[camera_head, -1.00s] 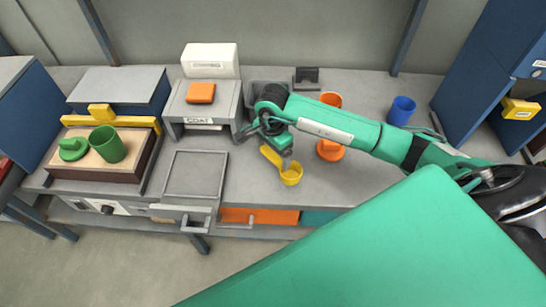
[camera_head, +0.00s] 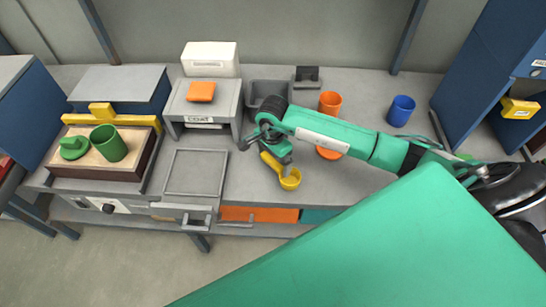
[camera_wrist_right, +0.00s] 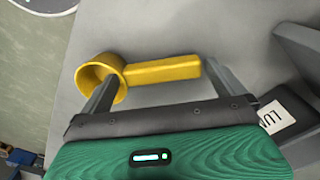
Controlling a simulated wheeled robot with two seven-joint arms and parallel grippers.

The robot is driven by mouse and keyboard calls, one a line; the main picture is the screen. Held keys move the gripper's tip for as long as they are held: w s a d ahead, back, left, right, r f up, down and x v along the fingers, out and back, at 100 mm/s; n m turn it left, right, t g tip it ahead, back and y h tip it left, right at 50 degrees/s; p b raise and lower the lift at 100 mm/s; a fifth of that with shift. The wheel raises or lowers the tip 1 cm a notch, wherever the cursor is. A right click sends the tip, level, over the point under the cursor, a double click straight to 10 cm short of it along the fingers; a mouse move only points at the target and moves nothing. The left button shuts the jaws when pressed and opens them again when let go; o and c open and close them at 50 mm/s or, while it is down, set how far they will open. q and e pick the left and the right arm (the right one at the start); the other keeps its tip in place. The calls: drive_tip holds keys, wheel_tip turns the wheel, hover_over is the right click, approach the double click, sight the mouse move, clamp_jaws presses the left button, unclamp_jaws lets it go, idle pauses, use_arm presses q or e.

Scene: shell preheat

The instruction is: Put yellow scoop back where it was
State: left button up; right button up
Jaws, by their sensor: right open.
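The yellow scoop (camera_head: 290,181) is at the grey worktop, below my right gripper (camera_head: 271,157), its round cup towards the front right and its handle partly under the gripper. In the right wrist view, the scoop (camera_wrist_right: 165,70) lies across the space between the two spread fingers. One finger is by the cup and the other by the handle's end. The right gripper is open. I cannot tell whether a finger touches the scoop. My left gripper is not in view.
A grey bin (camera_head: 256,88) stands behind the gripper, and a COAT stand (camera_head: 172,105) with an orange block (camera_head: 201,91) to its left. An orange cup (camera_head: 330,101) and blue cup (camera_head: 402,110) stand right. A flat grey tray (camera_head: 196,149) lies left of the scoop.

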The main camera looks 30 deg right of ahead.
sight(273, 161)
wheel_tip(273, 161, up, 4)
drive_tip(key=shift+w+r+b, duration=0.1)
drive_tip(key=shift+r+b, duration=0.1)
drive_tip(key=shift+b, duration=0.5)
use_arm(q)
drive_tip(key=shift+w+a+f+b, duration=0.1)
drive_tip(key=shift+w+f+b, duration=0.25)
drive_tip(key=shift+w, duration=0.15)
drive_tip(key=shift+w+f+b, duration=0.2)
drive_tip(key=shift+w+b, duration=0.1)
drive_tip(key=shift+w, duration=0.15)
use_arm(e)
wheel_tip(273, 161, up, 8)
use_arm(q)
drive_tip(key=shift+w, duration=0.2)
use_arm(e)
drive_tip(key=shift+f, duration=0.15)
drive_tip(key=shift+a, duration=0.1)
